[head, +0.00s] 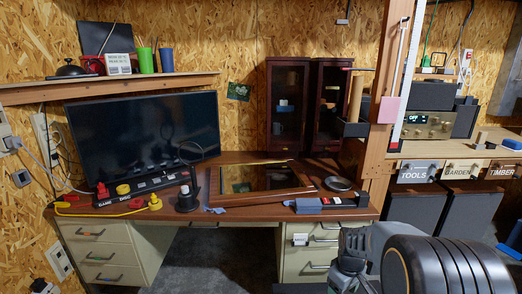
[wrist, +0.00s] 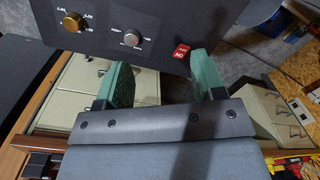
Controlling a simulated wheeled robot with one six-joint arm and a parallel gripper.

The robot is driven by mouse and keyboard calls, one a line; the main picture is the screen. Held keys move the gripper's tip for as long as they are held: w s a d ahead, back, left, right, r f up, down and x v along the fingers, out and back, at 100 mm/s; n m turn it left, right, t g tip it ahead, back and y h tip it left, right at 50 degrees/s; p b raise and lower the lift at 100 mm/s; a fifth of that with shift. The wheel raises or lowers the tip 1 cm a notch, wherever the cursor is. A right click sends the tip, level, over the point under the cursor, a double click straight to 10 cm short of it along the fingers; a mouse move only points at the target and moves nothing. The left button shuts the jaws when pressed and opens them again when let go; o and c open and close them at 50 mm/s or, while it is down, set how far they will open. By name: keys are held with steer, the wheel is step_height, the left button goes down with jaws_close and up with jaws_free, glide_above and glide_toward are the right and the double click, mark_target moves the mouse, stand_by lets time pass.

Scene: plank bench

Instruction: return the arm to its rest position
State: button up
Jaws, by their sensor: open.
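My gripper (wrist: 160,78) shows in the wrist view with its two green-padded fingers apart and nothing between them. In the head view my arm fills the lower right corner, in front of the bench's right end; the fingertips cannot be made out there. The wooden bench top (head: 115,209) lies to the left of the arm.
A monitor (head: 145,130), a framed glass panel (head: 255,180), a black ring stand (head: 187,200) and a round dish (head: 338,184) are on the bench. Dark cabinets (head: 287,105) stand behind. A dark panel with knobs (wrist: 110,25) is close beyond my fingers. Labelled drawers (head: 416,172) are at right.

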steer(key=s+a+r+m+t+p, duration=0.1)
steer(key=s+r+p, duration=0.3)
steer(key=r, duration=0.5)
steer(key=s+a+r+m+t+p, duration=0.1)
steer(key=s+a+r+m+p, duration=0.2)
steer(key=r, duration=0.6)
steer(key=s+a+r+m+t+p, duration=0.1)
steer(key=s+r+p, duration=0.4)
steer(key=r, duration=0.5)
steer(key=shift+s+a+m+t+p, duration=0.4)
steer(key=shift+a+t+p, duration=0.2)
steer(key=shift+a+p, duration=0.55)
